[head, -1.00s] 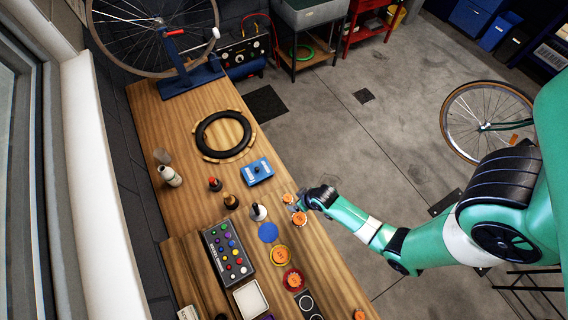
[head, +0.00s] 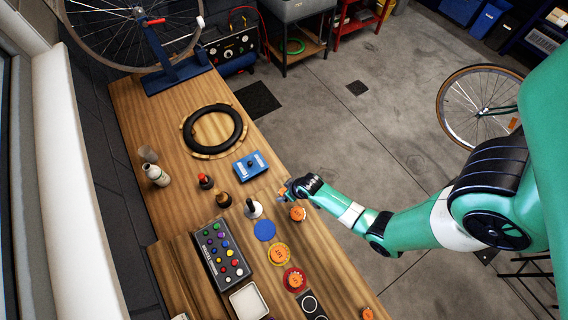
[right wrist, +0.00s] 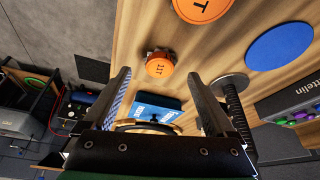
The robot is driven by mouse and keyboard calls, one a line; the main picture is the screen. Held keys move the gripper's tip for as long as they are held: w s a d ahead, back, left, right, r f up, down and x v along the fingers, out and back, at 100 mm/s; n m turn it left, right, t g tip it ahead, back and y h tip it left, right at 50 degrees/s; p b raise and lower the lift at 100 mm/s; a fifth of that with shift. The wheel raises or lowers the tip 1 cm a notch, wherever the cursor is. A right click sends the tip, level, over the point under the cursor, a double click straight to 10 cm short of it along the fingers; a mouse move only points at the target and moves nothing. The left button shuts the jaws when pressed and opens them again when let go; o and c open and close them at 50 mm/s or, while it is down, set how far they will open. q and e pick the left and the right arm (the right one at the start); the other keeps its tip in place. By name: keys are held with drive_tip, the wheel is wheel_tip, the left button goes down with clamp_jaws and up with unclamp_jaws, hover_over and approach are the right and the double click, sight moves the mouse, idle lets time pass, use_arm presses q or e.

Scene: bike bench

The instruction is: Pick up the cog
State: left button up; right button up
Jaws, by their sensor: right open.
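Several orange lettered pieces, which look like the cogs, lie along the bench's right edge. The smallest, marked 11T (right wrist: 160,66), has metal showing under it and lies beyond and between my right fingertips in the right wrist view. In the head view that small piece (head: 283,192) is partly hidden by my right gripper (head: 288,190), which is at the bench edge. A larger orange piece (head: 297,214) lies just below it; it also shows at the top of the wrist view (right wrist: 203,8). My right gripper (right wrist: 163,75) is open and empty. My left gripper is not in view.
Nearby are a blue box (head: 250,166), a black-handled tool on a pale round base (head: 254,209) and a flat blue disc (head: 265,230). More orange pieces sit on a yellow disc (head: 279,264) and a red disc (head: 294,290). A button panel (head: 222,254) lies left.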

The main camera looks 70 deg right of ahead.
drive_tip(key=b+x, duration=0.1)
drive_tip(key=x, duration=0.1)
drive_tip(key=shift+f, duration=0.35)
drive_tip(key=shift+w+d+r, duration=0.1)
drive_tip(key=shift+c, duration=0.3)
clamp_jaws()
